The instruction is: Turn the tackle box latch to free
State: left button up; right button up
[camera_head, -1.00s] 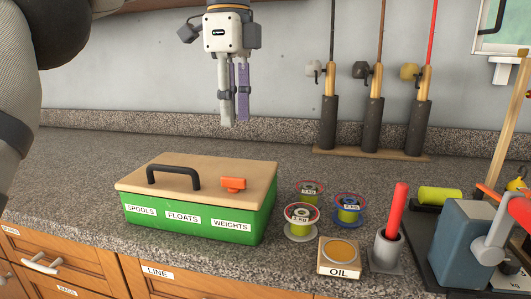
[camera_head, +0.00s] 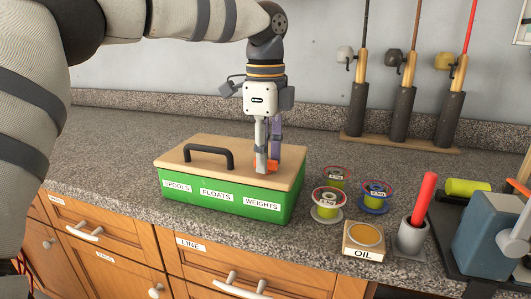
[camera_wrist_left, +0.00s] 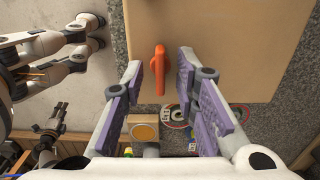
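The tackle box (camera_head: 228,205) is green with a tan lid (camera_head: 170,160) and a black handle (camera_head: 210,150); it stands closed on the counter. Its orange latch (camera_head: 272,167) is on the lid's right part, partly hidden by my left gripper (camera_head: 268,165). In the left wrist view the latch (camera_wrist_left: 159,70) is a narrow bar lying between the fingers of my left gripper (camera_wrist_left: 159,70), with a gap on both sides. That gripper is open and points down, its tips close to the lid. My right gripper (camera_wrist_left: 50,130) seems to show small and dark at the left wrist view's lower left.
Line spools (camera_head: 327,205) stand just right of the box, with an oil tin (camera_head: 363,240) and a red-handled tool in a grey holder (camera_head: 411,236) beyond. A blue device (camera_head: 487,235) is at far right. Rods stand in a rack (camera_head: 400,144) behind. The counter left of the box is clear.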

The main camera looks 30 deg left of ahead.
pick_arm(q)
grip_shut()
jog(key=shift+r, duration=0.1)
pick_arm(e)
jog(key=shift+w+r, duration=0.1)
pick_arm(q)
jog(key=shift+r+n, duration=0.1)
jog(key=shift+n, duration=0.7)
jog(key=n, duration=0.2)
jog(key=shift+n+p, duration=0.3)
jog(key=n, duration=0.3)
jog(key=shift+n, duration=0.3)
jog(key=n, duration=0.3)
jog(key=shift+n, duration=0.3)
jog(key=n, duration=0.6)
pick_arm(e)
jog(key=shift+w+r, duration=0.25)
jog(key=shift+w, duration=0.1)
pick_arm(q)
jog(key=shift+n, duration=0.4)
